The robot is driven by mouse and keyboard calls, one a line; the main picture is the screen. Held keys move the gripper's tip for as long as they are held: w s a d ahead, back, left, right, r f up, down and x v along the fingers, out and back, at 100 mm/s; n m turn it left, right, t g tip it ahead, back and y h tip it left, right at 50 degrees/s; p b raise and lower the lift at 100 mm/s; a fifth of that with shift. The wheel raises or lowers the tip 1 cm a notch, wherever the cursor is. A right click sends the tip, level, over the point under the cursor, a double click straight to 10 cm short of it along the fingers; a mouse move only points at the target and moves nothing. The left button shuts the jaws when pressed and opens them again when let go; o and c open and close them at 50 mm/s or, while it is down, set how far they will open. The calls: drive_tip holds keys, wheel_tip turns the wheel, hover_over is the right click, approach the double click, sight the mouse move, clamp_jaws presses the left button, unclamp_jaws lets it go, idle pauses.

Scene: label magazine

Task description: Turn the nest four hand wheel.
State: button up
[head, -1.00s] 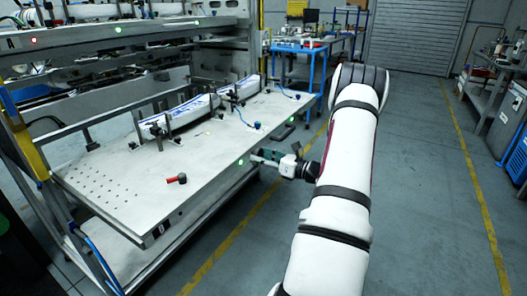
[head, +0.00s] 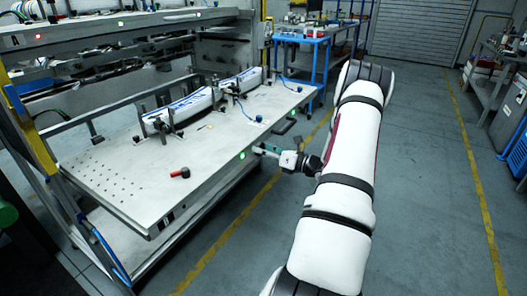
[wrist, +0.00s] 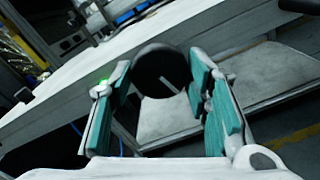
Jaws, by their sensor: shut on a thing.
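A pull-out tray (head: 110,185) of the rack carries the nests, with green lights along its front edge. My gripper (head: 262,149) reaches that front edge from the right, beside a green light (head: 242,155). In the wrist view my gripper (wrist: 165,95) has its teal-padded fingers on either side of a dark round hand wheel (wrist: 160,68), and it is shut on it. The face of the wheel is dark and its nest number cannot be read. In the head view the wheel is hidden by the fingers.
Long white and blue packs (head: 182,108) lie in holders along the tray's back. A red-and-black handle (head: 180,173) lies on its top. A dark handle (head: 284,127) sits on the front edge, farther back. A blue-framed bench (head: 305,55) stands behind.

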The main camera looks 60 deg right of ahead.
drive_tip(key=o, duration=1.2)
drive_tip(key=shift+c, duration=0.2)
drive_tip(key=s, duration=1.2)
drive_tip(key=shift+d, duration=0.4)
